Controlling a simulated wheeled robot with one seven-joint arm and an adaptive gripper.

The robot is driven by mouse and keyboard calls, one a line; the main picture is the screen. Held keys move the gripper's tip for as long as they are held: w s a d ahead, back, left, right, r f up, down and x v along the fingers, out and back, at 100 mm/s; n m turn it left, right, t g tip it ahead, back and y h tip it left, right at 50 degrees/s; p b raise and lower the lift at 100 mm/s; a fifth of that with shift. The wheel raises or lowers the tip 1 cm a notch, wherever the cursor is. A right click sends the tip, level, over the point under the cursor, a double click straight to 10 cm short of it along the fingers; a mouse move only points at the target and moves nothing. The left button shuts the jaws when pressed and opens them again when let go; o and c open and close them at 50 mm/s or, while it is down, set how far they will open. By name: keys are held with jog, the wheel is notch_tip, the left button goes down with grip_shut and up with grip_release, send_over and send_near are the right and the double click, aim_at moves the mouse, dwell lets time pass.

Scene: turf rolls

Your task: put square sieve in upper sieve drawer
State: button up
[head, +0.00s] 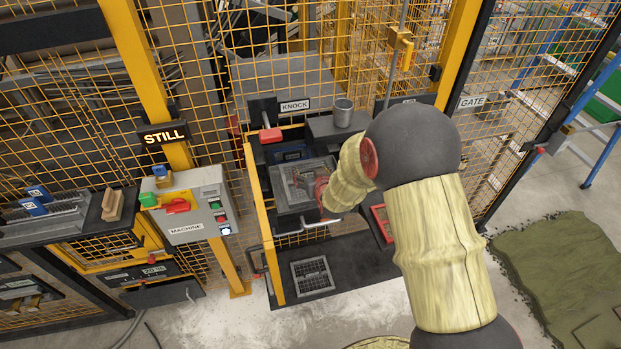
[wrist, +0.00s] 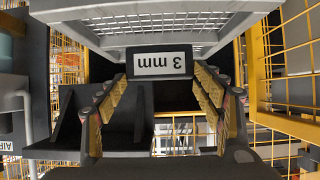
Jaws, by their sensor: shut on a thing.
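In the wrist view, my gripper (wrist: 158,102) has its fingers on both sides of a dark block with an upside-down "3 mm" label (wrist: 160,62). It is shut on this block, which looks like the grip of the square sieve, a grey mesh-bottomed frame (wrist: 185,22) just beyond it. In the head view, my gripper (head: 318,190) is over the dark machine bay, and a grey square frame (head: 298,182) shows beside it. The sieve drawers lie in this bay, with a pale handle bar (head: 308,228) at the front. I cannot tell whether the sieve touches a drawer.
A grey grate (head: 312,275) lies on the low black shelf. A metal cup (head: 343,112) stands on a dark ledge behind. Yellow posts (head: 264,225) and mesh fencing bound the bay. A control box (head: 188,205) is left; turf (head: 565,270) lies right.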

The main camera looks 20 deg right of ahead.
jog(key=shift+w+f, duration=0.25)
jog(key=shift+f, duration=0.05)
jog(key=shift+f+p, duration=0.45)
jog(key=shift+f, duration=0.95)
jog(key=shift+f, duration=0.2)
jog(key=o, duration=2)
jog(key=shift+o, duration=0.2)
jog(key=shift+r, duration=0.1)
